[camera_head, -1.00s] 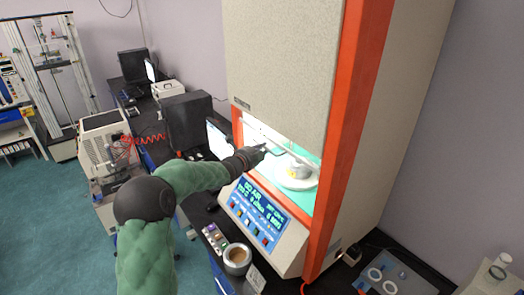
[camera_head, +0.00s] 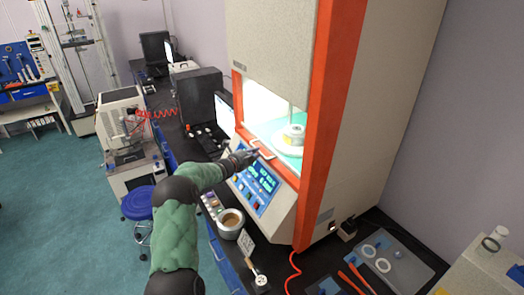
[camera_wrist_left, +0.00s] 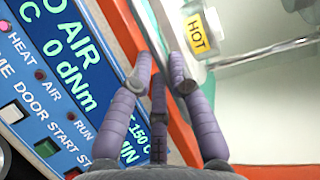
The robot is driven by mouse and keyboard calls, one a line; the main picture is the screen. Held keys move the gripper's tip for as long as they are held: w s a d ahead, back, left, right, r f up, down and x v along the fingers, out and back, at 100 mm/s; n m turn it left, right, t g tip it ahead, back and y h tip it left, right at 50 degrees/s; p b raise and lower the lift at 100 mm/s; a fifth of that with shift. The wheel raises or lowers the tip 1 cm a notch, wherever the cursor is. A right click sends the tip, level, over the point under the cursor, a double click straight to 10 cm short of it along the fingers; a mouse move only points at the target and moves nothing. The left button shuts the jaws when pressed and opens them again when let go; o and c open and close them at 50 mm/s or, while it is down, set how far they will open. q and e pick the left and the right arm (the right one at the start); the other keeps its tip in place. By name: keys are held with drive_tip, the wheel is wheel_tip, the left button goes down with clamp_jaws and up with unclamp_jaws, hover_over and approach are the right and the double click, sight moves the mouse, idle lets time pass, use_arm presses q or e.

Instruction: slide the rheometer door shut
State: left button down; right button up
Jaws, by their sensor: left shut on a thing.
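The rheometer (camera_head: 345,110) is a tall grey cabinet with orange edges and a lit chamber. Its door looks like a clear pane and is hard to make out. The white door handle (camera_head: 262,147) is low, at the orange lower edge of the chamber opening. My left gripper (camera_head: 252,153) is at this handle, above the control panel. The fingers partly hide the handle. My right gripper is in neither view.
The blue control panel (camera_head: 257,187) slopes just below the handle. A cup (camera_head: 230,223) stands on the dark bench in front. A grey tray (camera_head: 395,262) with rings and red-handled tools lie at the right. A blue stool (camera_head: 138,203) stands on the floor.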

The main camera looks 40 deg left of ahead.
use_arm(q)
drive_tip(key=shift+s+d+f+b, duration=0.15)
drive_tip(key=shift+f+b, duration=0.6)
drive_tip(key=shift+f, duration=1.3)
drive_tip(key=c, duration=1.2)
unclamp_jaws()
drive_tip(key=shift+o, duration=0.2)
drive_tip(key=shift+r, duration=0.2)
drive_tip(key=shift+r, duration=0.25)
drive_tip(key=s+r, duration=0.2)
drive_tip(key=s, duration=0.9)
drive_tip(key=shift+s, duration=0.25)
